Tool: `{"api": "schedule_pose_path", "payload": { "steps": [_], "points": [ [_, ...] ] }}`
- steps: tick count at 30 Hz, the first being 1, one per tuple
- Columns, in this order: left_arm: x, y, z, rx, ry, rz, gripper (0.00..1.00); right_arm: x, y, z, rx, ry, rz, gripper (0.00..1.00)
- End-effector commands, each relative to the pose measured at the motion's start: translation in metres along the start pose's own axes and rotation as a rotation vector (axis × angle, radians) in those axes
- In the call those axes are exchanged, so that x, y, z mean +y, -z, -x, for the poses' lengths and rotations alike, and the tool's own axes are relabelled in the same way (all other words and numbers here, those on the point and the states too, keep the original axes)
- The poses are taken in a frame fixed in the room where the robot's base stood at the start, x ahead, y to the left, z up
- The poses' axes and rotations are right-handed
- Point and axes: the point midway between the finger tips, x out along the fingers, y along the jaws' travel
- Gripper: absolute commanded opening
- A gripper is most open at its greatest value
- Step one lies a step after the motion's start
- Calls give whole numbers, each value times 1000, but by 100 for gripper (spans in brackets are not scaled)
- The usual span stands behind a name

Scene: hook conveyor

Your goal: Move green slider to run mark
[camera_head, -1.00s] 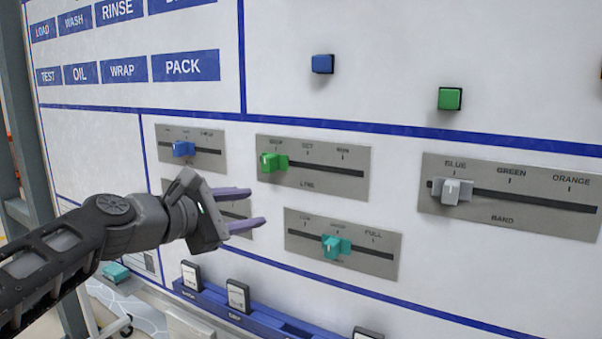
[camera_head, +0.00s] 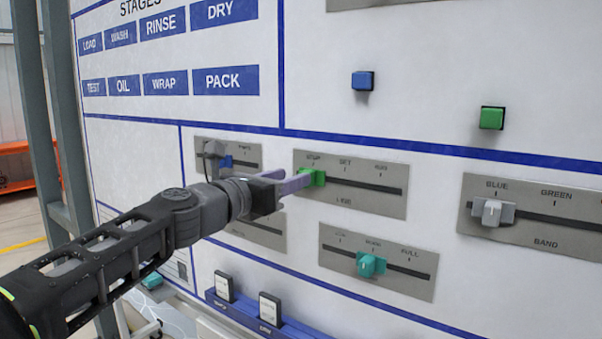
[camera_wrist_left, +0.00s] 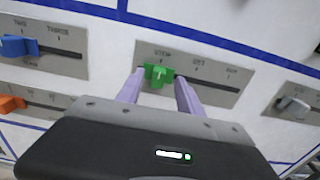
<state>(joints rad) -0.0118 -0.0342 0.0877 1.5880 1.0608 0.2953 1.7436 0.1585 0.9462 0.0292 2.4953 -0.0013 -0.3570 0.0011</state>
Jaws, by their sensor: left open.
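The green slider (camera_head: 318,177) sits at the left end of its slot, under the left mark, on a grey plate (camera_head: 365,205) whose right mark reads RUN (camera_head: 381,163). In the left wrist view the green slider (camera_wrist_left: 158,76) stands between the two pale purple fingers of my left gripper (camera_wrist_left: 160,88), under a mark reading STOP. The left gripper (camera_head: 300,181) is open, with its fingertips at the slider on either side; I cannot tell whether they touch it. My right gripper is not in view.
A teal slider (camera_head: 370,264) is on the plate below, and a grey slider (camera_head: 491,211) on the BAND plate to the right. A blue slider (camera_wrist_left: 18,46) and an orange slider (camera_wrist_left: 10,104) are to the left. The slot right of the green slider is clear.

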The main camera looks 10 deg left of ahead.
Motion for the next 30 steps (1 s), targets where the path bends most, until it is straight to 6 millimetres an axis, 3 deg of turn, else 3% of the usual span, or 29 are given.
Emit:
{"api": "schedule_pose_path", "payload": {
  "steps": [3,9,19,30],
  "points": [
    [0,-1,-21,1,0,1,44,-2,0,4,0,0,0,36],
    [0,-1,-43,1,0,0,44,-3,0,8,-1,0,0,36],
    [0,0,-47,0,-1,-1,44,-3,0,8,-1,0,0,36],
    [0,0,-46,0,-1,-1,13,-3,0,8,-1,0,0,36]
  ]
}}
